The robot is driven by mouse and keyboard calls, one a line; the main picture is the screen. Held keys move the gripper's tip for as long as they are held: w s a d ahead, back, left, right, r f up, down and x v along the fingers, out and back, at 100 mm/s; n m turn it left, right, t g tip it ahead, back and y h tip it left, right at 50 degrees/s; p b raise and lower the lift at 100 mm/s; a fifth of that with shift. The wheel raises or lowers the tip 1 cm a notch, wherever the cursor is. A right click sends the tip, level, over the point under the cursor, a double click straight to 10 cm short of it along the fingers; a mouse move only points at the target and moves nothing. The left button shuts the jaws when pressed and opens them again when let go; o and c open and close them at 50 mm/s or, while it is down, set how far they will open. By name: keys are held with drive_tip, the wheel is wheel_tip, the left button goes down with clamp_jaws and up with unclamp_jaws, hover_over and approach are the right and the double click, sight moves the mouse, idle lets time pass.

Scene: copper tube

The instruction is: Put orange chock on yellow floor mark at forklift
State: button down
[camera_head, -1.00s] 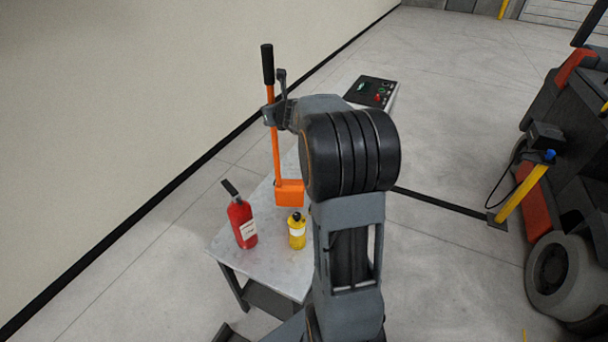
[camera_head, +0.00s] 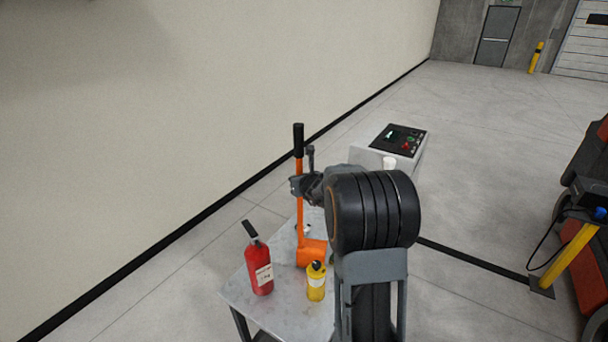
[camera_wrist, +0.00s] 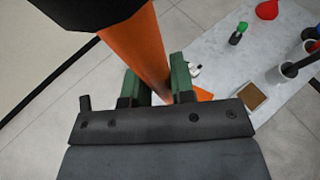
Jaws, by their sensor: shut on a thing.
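The orange chock (camera_head: 311,252) is a block on a long orange handle with a black grip on top. It is upright over the grey table, behind the yellow bottle; I cannot tell whether its block touches the tabletop. My gripper (camera_head: 305,187) is shut on the handle below the black grip. In the wrist view, the green fingers of my gripper (camera_wrist: 158,84) close around the orange handle (camera_wrist: 138,48), and most of the block is hidden. The forklift (camera_head: 590,205) is partly in view at the right edge. I see no yellow floor mark.
A red extinguisher (camera_head: 259,265) and yellow bottle (camera_head: 316,284) stand on the table (camera_head: 240,290). A control box (camera_head: 398,140) is behind. A yellow post (camera_head: 570,256) stands by the forklift. The wrist view shows a red funnel (camera_wrist: 267,10). Floor between table and forklift looks clear.

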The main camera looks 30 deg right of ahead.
drive_tip(key=shift+d+f, duration=0.1)
drive_tip(key=shift+f, duration=0.05)
idle(0.4)
drive_tip(key=c, duration=1.4)
unclamp_jaws()
drive_tip(key=shift+f+b, duration=0.3)
drive_tip(key=shift+f, duration=0.05)
drive_tip(key=o, duration=0.4)
drive_tip(key=shift+s+r, duration=0.2)
drive_tip(key=shift+s, duration=0.05)
drive_tip(key=shift+o, duration=0.2)
drive_tip(key=shift+s+a, duration=0.1)
drive_tip(key=shift+a, duration=0.25)
